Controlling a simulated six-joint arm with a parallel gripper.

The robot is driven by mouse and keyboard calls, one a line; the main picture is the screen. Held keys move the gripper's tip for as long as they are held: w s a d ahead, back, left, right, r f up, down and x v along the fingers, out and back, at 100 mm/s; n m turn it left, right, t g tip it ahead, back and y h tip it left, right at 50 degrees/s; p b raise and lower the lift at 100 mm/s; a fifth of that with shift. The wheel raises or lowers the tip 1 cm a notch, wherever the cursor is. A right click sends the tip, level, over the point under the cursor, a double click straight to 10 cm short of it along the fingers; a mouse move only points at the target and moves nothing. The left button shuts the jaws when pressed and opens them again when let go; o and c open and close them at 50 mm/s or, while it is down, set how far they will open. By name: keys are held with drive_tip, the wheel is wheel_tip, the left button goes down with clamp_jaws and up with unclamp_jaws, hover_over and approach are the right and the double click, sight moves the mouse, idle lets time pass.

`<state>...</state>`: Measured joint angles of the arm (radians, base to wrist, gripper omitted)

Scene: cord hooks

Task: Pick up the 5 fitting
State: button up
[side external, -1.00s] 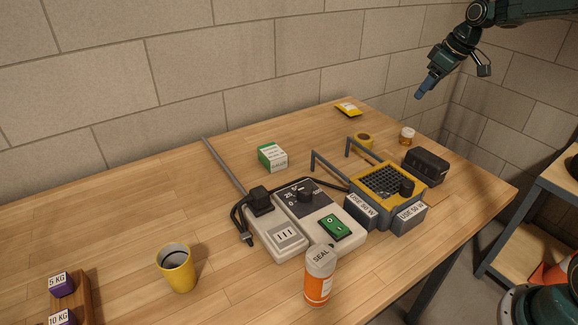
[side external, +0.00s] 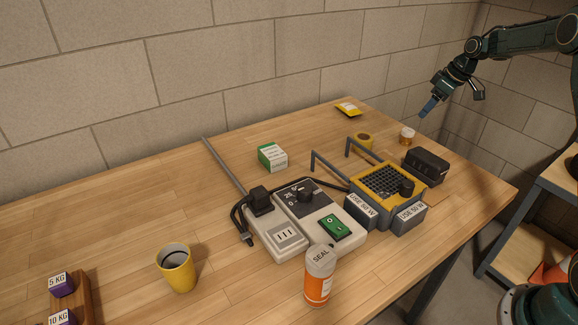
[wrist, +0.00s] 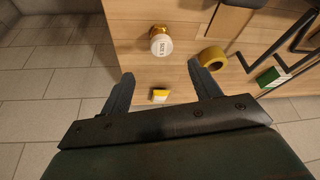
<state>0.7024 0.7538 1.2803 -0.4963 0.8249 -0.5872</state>
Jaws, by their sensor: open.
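A small brass-coloured fitting with a white round top (side external: 407,137) stands near the back right of the wooden table. In the wrist view the fitting (wrist: 160,42) shows dark lettering on its top, too small to read surely. A purple block marked 5 KG (side external: 61,285) sits on a wooden rack at the front left. My gripper (side external: 426,109) is in the air above the table's back right, higher than the fitting and apart from it. In the wrist view my gripper (wrist: 160,70) has its fingers spread with nothing held between them; the fitting lies beyond the tips.
A yellow tape roll (side external: 363,141) and a black box (side external: 426,166) flank the fitting. A yellow packet (side external: 347,109) lies farther back. A grey and yellow hooked unit (side external: 393,187) and a power strip (side external: 285,235) take up the middle. The left tabletop is mostly bare.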

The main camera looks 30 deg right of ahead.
sight(410, 131)
drive_tip(key=x, duration=0.7)
drive_tip(key=shift+f, duration=0.1)
drive_tip(key=shift+x, duration=2.45)
drive_tip(key=shift+s+a+f, duration=0.1)
drive_tip(key=shift+s, duration=0.05)
drive_tip(key=shift+c, duration=0.2)
drive_tip(key=c, duration=1.1)
